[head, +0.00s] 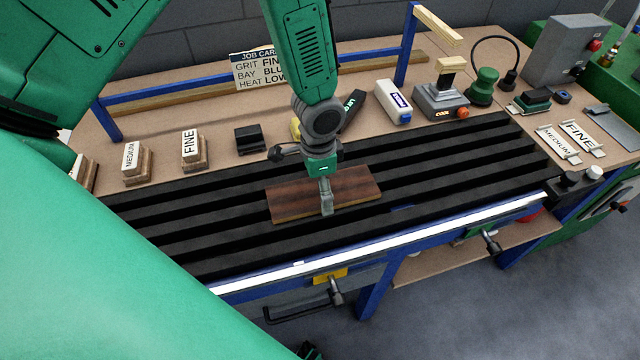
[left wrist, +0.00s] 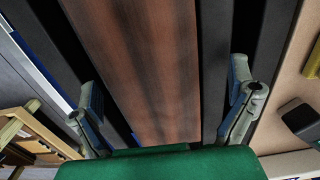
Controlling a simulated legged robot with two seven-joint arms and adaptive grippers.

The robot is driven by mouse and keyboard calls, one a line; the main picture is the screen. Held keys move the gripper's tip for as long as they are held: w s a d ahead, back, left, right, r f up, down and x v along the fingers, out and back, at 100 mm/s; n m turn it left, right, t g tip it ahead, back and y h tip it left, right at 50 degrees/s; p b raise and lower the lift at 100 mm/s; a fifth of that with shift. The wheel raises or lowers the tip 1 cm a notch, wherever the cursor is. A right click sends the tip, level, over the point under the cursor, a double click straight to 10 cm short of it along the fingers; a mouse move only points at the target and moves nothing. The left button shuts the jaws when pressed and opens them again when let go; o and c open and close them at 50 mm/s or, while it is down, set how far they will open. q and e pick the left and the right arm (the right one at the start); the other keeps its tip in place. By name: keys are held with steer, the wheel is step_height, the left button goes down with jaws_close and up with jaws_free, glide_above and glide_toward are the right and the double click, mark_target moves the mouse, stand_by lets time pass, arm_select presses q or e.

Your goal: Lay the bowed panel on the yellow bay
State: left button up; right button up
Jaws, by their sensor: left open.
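A reddish-brown wood panel (head: 355,187) lies on the black slatted bed (head: 440,158) near its middle. Any bow in it is hard to make out. My left gripper (head: 326,198) is over the panel, pointing down. In the left wrist view its two fingers (left wrist: 165,85) stand apart, one on each side of the panel (left wrist: 140,50). I cannot tell whether they touch it. A yellow item (head: 295,129) behind the bed is partly hidden by my arm. My right gripper is not in view.
MEDIUM (head: 131,158) and FINE (head: 190,146) blocks stand behind the bed at left. A job card (head: 258,70), a white-and-blue block (head: 394,101) and a grey device (head: 441,100) stand at the back. The bed is clear on both sides of the panel.

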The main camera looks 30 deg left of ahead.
arm_select(q)
step_height(320, 180, up, 12)
stand_by(0.4)
steer(key=shift+f, duration=0.1)
